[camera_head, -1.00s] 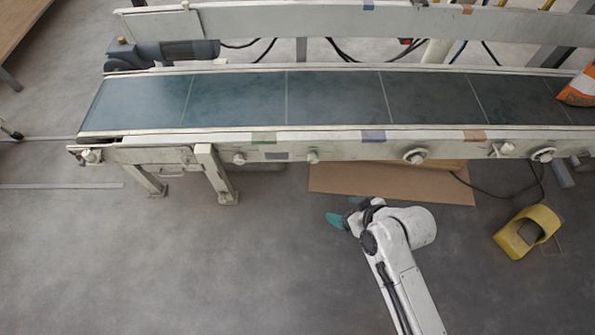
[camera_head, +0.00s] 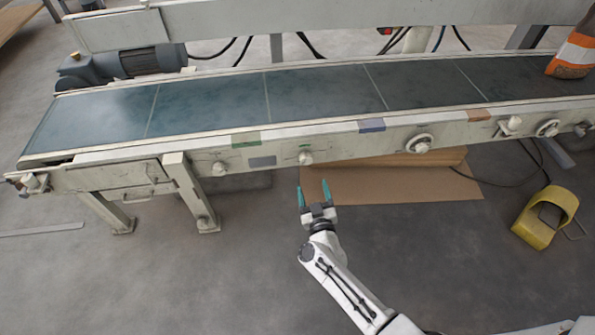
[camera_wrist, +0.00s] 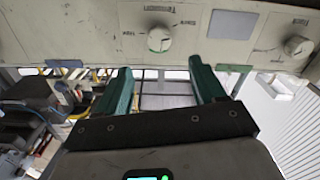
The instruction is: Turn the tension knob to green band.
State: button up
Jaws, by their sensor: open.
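A round pale knob (camera_head: 304,157) sits on the front rail of the conveyor, with a small green mark just above it. In the wrist view this knob (camera_wrist: 160,39) shows above and between my fingertips, with small print around it.
A second knob (camera_head: 219,168) is on the rail to the left, also in the wrist view (camera_wrist: 297,46). Cardboard (camera_head: 390,185) lies under the belt (camera_head: 210,105). A yellow pedal guard (camera_head: 545,218) stands on the floor at right.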

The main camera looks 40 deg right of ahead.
aim_at(306, 161)
jog(key=b+x, duration=0.4)
jog(key=x, duration=0.5)
jog(key=shift+f, duration=0.1)
jog(key=shift+x, duration=0.85)
jog(key=c, duration=1.1)
jog(key=shift+o, duration=0.2)
